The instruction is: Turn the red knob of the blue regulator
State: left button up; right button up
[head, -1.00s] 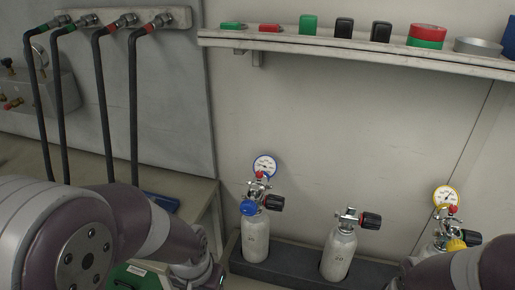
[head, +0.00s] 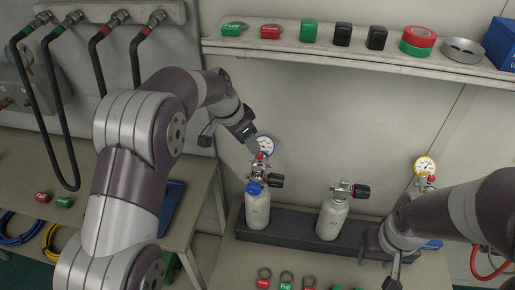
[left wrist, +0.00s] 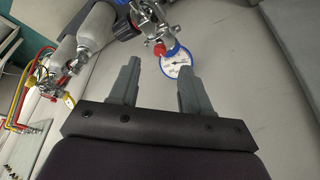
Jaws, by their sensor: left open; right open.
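The blue regulator, with a blue-rimmed gauge (head: 265,145) and a blue cap, sits on top of the left white cylinder (head: 257,210). Its small red knob (head: 261,155) is just below the gauge. In the left wrist view the red knob (left wrist: 159,49) and gauge (left wrist: 175,62) are beyond my fingertips. My left gripper (head: 251,143) is beside the gauge, close to the knob; its open fingers (left wrist: 157,78) hold nothing. My right gripper (head: 392,281) is open and low at the right, in front of the cylinder rack.
A plain white cylinder (head: 332,218) stands in the dark rack. A regulator with a yellow-rimmed gauge (head: 425,166) is at the right, partly hidden by my right arm. A shelf (head: 300,49) with tags and tape runs above. Several tagged rings lie in front.

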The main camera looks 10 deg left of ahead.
aim_at(260, 155)
pick_arm(q)
jog(key=x, duration=0.2)
jog(key=p+x, duration=0.1)
jog(key=x, duration=0.4)
jog(key=shift+w+d+f+p, duration=0.1)
jog(key=shift+w+d+p, duration=0.1)
jog(key=shift+w+p, duration=0.15)
grip_shut()
